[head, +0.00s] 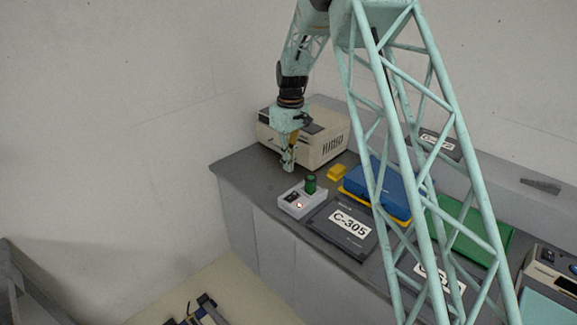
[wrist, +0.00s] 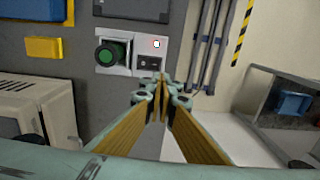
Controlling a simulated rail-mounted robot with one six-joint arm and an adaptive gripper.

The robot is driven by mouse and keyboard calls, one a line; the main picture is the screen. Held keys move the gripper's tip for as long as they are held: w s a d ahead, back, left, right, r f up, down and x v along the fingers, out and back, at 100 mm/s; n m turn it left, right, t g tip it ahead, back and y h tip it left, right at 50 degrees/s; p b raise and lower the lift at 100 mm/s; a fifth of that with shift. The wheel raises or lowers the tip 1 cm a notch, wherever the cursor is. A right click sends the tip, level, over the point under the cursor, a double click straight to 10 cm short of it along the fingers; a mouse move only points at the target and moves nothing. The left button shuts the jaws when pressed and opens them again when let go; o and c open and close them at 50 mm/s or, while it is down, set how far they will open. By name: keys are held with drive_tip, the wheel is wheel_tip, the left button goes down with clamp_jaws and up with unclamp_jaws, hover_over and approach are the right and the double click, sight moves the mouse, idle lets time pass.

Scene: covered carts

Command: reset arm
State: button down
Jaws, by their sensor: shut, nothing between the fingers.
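My arm reaches over the grey counter (head: 238,168) from above in the head view. My gripper (head: 289,168) points down near the counter's left end, beside a small light-grey control box. In the wrist view my gripper (wrist: 162,88) has its fingertips together with nothing between them. The control box (head: 292,206) carries a green knob (head: 310,184) and a dark switch. In the wrist view the box, the green knob (wrist: 112,52) and the dark switch (wrist: 149,64) lie just beyond the fingertips. I cannot tell whether the fingertips touch the box.
A beige machine (head: 318,146) stands behind my gripper. A yellow block (head: 337,172), a dark cover marked C-305 (head: 340,243), a blue case (head: 378,187) and a green tray (head: 490,236) lie to the right. My lattice arm hides part of the counter. Floor shows at the lower left.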

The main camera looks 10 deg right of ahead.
drive_tip(key=s+d+r+m+t+b, duration=0.1)
drive_tip(key=s+d+r+m, duration=0.1)
drive_tip(key=s+r, duration=1.1)
drive_tip(key=s+d+r+m+t+b, duration=0.1)
drive_tip(key=s+d+r, duration=0.1)
drive_tip(key=s+r, duration=1.2)
drive_tip(key=s+d+m+t+b, duration=0.2)
drive_tip(key=s+m, duration=0.2)
drive_tip(key=s, duration=3)
drive_tip(key=shift+s+f, duration=0.2)
drive_tip(key=shift+s, duration=0.2)
